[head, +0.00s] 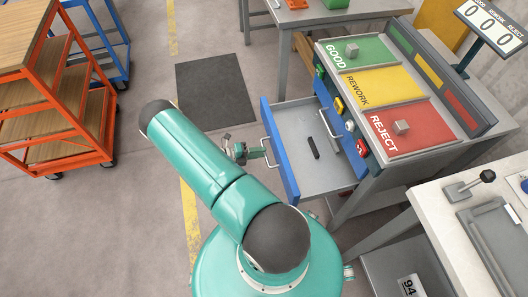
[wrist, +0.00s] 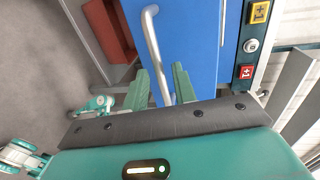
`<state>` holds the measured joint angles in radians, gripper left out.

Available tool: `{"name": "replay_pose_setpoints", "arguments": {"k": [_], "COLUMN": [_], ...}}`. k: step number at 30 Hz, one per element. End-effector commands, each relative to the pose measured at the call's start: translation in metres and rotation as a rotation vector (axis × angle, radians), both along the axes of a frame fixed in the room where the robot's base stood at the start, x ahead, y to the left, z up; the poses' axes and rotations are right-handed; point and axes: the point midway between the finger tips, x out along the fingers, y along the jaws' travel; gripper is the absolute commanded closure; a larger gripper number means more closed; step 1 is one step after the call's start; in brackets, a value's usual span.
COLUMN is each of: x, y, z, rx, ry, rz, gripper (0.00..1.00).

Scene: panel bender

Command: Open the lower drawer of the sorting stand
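The sorting stand (head: 437,150) is at the right in the head view, with GOOD, REWORK and REJECT fields on top. A drawer with a blue front (head: 279,150) is pulled well out of it, below the button strip. I cannot tell for sure whether it is the lower one. Its curved metal handle (head: 267,137) also shows in the wrist view (wrist: 152,38). My gripper (wrist: 161,70) has its two green fingers on either side of the handle bar, with gaps visible, so it looks open around it. In the head view, my gripper (head: 262,153) is at the drawer front.
A dark bar (head: 313,148) lies in the drawer. A white table (head: 455,215) stands at the lower right, a grey table (head: 310,14) behind. An orange cart (head: 75,120) is at the left. The floor around the dark mat (head: 215,90) is clear.

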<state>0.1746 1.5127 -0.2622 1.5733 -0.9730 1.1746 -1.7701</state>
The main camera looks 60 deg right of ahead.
Motion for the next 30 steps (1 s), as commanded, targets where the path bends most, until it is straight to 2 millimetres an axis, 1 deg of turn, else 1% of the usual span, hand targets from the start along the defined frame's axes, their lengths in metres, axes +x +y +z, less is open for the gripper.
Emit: {"name": "replay_pose_setpoints", "arguments": {"k": [1, 9, 12, 15, 20, 30], "x": [0.008, 0.047, 0.058, 0.067, 0.071, 0.071], "y": [0.008, 0.052, 0.066, 0.075, 0.081, 0.081], "z": [0.002, 0.014, 0.018, 0.021, 0.022, 0.022], "rx": [0.001, 0.0, 0.0, -0.001, 0.0, 0.0], "ry": [-0.003, -0.003, -0.003, -0.002, -0.001, -0.001], "rz": [0.003, 0.003, 0.002, 0.002, 0.0, 0.0], "gripper": [0.73, 0.73, 0.73, 0.73, 0.73, 0.73]}}
